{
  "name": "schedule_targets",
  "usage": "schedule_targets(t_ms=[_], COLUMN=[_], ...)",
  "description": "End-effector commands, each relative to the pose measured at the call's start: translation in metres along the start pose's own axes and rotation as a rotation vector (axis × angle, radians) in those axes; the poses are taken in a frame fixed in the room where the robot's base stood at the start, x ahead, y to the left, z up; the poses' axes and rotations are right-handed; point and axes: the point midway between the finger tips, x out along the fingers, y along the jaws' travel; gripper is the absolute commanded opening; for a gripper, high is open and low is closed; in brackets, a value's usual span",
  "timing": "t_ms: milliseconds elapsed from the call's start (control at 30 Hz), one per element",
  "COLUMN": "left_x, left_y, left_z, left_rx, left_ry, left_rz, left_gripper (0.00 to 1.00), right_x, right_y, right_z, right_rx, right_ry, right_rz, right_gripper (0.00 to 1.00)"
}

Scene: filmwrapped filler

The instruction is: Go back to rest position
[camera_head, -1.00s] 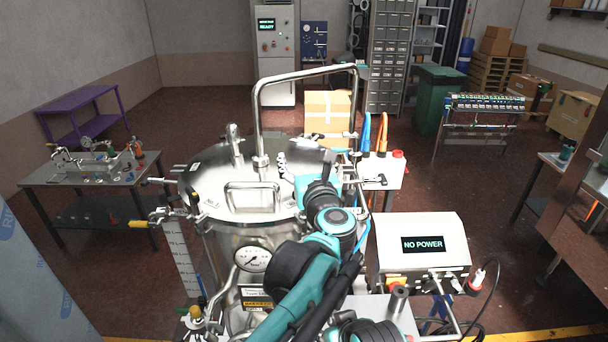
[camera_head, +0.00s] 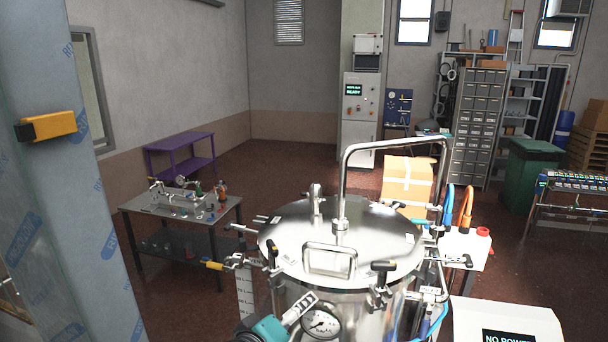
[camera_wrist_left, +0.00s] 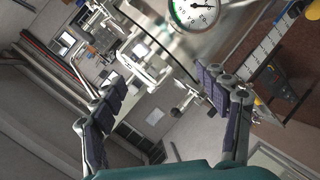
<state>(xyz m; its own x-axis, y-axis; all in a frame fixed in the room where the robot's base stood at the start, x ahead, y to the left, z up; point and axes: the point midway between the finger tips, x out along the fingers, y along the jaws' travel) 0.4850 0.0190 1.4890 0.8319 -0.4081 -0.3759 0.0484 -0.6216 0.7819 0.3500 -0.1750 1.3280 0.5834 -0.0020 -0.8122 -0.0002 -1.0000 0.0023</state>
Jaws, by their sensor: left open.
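My left gripper (camera_wrist_left: 160,92) is open in the left wrist view, its two dark padded fingers spread wide with nothing between them. The steel vessel (camera_head: 340,240) stands at lower centre in the head view, its lid shut under a bent steel pipe. Its pressure gauge (camera_head: 321,323) also shows at the top of the left wrist view (camera_wrist_left: 193,10), just beyond the fingers. A teal part of my arm (camera_head: 268,330) shows at the bottom edge of the head view, left of the gauge. My right gripper is not in view.
A control box (camera_head: 508,322) reading "NO POWER" stands at lower right, near the vessel. A film-wrapped column (camera_head: 62,220) with a yellow block is close on the left. A metal table (camera_head: 180,211) with apparatus stands behind.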

Motion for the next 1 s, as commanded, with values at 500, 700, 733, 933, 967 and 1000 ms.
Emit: schedule_targets(t_ms=[500,700,733,933,967,1000], left_x=[-0.111,-0.090,-0.087,-0.060,-0.056,-0.050], left_y=[-0.253,-0.292,-0.299,-0.353,-0.362,-0.373], left_z=[0.058,0.084,0.088,0.123,0.128,0.136], left_rx=[0.685,0.683,0.682,0.681,0.681,0.681], left_ry=[-0.320,-0.317,-0.317,-0.316,-0.316,-0.316], left_rz=[-0.600,-0.595,-0.595,-0.594,-0.593,-0.593], left_gripper=[0.74,0.74,0.74,0.74,0.74,0.74], right_x=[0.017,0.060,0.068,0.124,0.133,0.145], right_y=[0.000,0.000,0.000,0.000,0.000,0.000], right_z=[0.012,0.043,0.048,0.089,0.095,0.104], right_rx=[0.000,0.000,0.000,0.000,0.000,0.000], right_ry=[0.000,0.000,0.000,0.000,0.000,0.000], right_rz=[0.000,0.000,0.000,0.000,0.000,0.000], right_gripper=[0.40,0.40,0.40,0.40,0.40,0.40])
